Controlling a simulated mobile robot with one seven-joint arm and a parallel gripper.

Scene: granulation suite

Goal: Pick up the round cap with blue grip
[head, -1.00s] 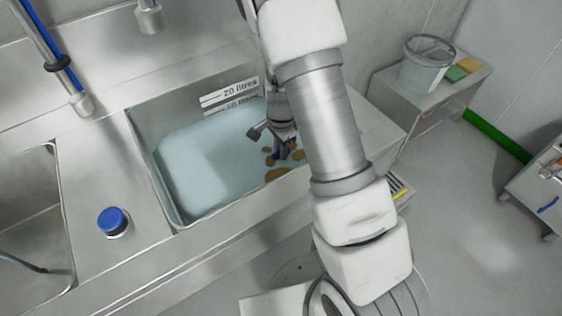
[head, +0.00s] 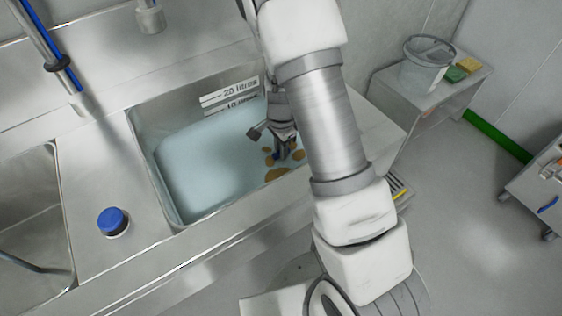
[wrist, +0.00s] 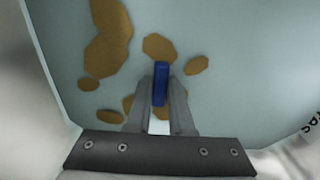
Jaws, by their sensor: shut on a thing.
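My gripper (wrist: 160,88) is shut on an upright narrow blue grip (wrist: 160,70), which stands between its two grey fingers in the wrist view. A small pale patch shows between the fingers below the grip; I cannot tell whether it is part of the round cap. In the head view my gripper (head: 283,153) reaches down into the right sink basin (head: 160,165), low over the pale blue water, and the arm hides part of the basin. I cannot tell whether the cap is seated or lifted.
Brown patches (head: 276,174) lie around the gripper in the basin. A round blue-topped object (head: 113,221) stands on the counter left of the basin. Basin walls surround the gripper. A tap (head: 150,17) hangs behind. A grey bucket (head: 427,62) stands on a side table at right.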

